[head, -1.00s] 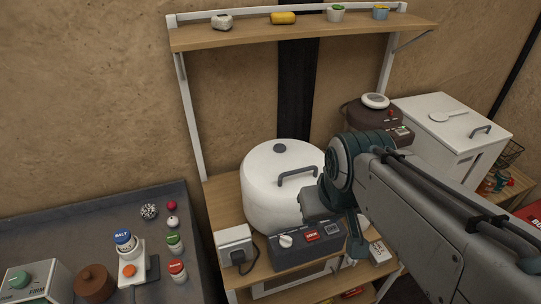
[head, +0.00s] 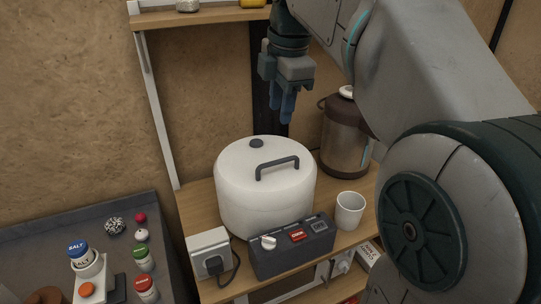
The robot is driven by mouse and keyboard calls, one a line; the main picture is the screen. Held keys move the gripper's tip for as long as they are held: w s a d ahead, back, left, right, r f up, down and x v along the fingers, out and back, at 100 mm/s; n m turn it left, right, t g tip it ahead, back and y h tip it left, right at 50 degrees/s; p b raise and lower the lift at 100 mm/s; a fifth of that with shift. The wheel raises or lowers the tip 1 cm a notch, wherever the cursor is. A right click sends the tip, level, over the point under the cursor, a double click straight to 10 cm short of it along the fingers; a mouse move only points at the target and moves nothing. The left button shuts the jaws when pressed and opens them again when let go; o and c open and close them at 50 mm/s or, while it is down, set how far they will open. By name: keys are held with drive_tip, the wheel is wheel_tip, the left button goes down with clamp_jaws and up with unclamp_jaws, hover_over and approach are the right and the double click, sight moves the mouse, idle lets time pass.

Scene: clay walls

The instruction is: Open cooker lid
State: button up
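The cooker (head: 262,205) is a large white rounded pot with a dark control box (head: 292,250) on its front, standing on a wooden shelf. Its lid (head: 232,160) is down, with a dark bar handle (head: 277,168) and a small dark knob (head: 256,143) on top. My gripper (head: 287,118) points down, above the level of the lid and apart from it. Its blue fingers are seen overlapping, so their gap is unclear. I see nothing held in it.
A white cup (head: 349,211) stands right of the cooker, with a brown and steel flask (head: 345,135) behind it. A socket box with a plug (head: 211,257) is at the front left. An upper shelf (head: 205,14) hangs above. A grey tray (head: 50,233) holds several spice jars.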

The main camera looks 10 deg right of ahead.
sight(274, 163)
drive_tip(key=w+f, duration=0.1)
drive_tip(key=f, duration=0.8)
drive_tip(key=w+f+b, duration=0.1)
drive_tip(key=f, duration=0.3)
drive_tip(key=shift+w+a+f, duration=0.2)
drive_tip(key=shift+w+a, duration=0.05)
drive_tip(key=shift+w, duration=0.1)
drive_tip(key=shift+r, duration=0.1)
clamp_jaws()
